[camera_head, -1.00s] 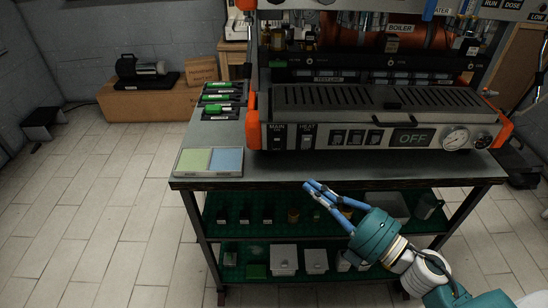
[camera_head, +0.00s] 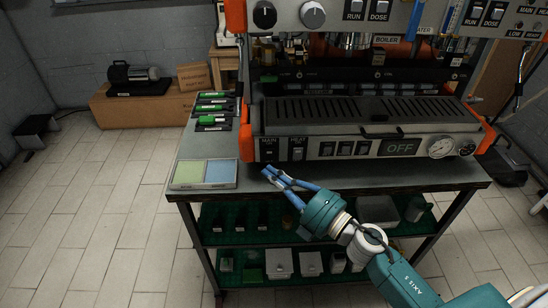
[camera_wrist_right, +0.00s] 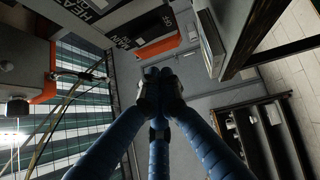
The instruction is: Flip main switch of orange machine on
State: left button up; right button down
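The orange machine (camera_head: 365,120) stands on the table with orange corner parts and a grey front panel. Its main switch (camera_head: 268,153), a dark rocker under the label MAIN, is at the panel's left end. The heat switch (camera_head: 297,154) is just right of it. The panel display (camera_head: 400,147) reads OFF. My right gripper (camera_head: 270,174) is in front of the panel, just below the main switch in the picture and apparently apart from it. In the right wrist view its blue fingers (camera_wrist_right: 158,78) meet at the tips, with nothing between them. My left gripper is not in view.
A tray with green and blue pads (camera_head: 205,187) lies at the table's front left corner, close to my right gripper. Green-marked tools (camera_head: 212,122) lie behind it. Shelves with containers (camera_head: 279,263) are below. The floor at left is clear.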

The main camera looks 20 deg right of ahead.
jog(key=w, duration=0.1)
jog(key=w+d, duration=0.1)
jog(key=w, duration=0.1)
jog(key=shift+w+d+r+p, duration=0.15)
jog(key=shift+r+p, duration=0.05)
jog(key=shift+p, duration=0.1)
jog(key=shift+r, duration=0.1)
jog(key=shift+w+d+r+p, duration=0.15)
jog(key=shift+w+r+p, duration=0.2)
jog(key=shift+r+p, duration=0.05)
jog(key=shift+f, duration=0.15)
jog(key=v, duration=1.2)
